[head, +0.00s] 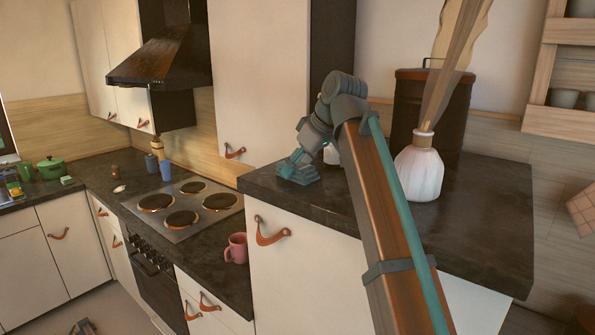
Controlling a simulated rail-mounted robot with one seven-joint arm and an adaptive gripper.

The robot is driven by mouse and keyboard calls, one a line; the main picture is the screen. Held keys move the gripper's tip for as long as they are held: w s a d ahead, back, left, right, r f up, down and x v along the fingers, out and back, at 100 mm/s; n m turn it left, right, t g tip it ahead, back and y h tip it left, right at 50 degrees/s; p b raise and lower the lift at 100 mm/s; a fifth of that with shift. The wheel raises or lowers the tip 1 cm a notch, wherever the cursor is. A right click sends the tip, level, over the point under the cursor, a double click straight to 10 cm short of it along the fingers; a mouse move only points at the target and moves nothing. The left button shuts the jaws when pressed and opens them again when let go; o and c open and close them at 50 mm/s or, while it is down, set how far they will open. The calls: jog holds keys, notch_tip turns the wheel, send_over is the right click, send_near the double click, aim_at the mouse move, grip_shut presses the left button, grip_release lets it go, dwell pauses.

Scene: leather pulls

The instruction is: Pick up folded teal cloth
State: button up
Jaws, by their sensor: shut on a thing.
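The folded teal cloth (304,175) shows small near the left edge of the raised dark counter (455,235). My gripper (294,161) reaches down from the upper right and is shut on the cloth. The fingertips partly cover it. I cannot tell whether the cloth rests on the counter or is just above it.
A white ribbed vase (420,172) with tall dried stems and a dark lidded canister (452,108) stand right of my gripper, behind my arm. A small pale object (331,154) is close behind it. A pink mug (237,248) stands on the lower counter. The raised counter's front right is clear.

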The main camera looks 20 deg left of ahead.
jog(key=shift+w+r, duration=0.1)
jog(key=shift+r, duration=0.6)
jog(key=s+d+r+b, duration=0.1)
jog(key=s+d+r, duration=0.2)
jog(key=s+r, duration=0.8)
jog(key=shift+d+b, duration=0.2)
jog(key=shift+b, duration=0.15)
jog(key=p, duration=0.1)
jog(key=s+p, duration=0.2)
jog(key=p, duration=0.1)
jog(key=shift+s+d+r, duration=0.25)
jog(key=shift+d+r, duration=0.05)
jog(key=shift+d, duration=0.1)
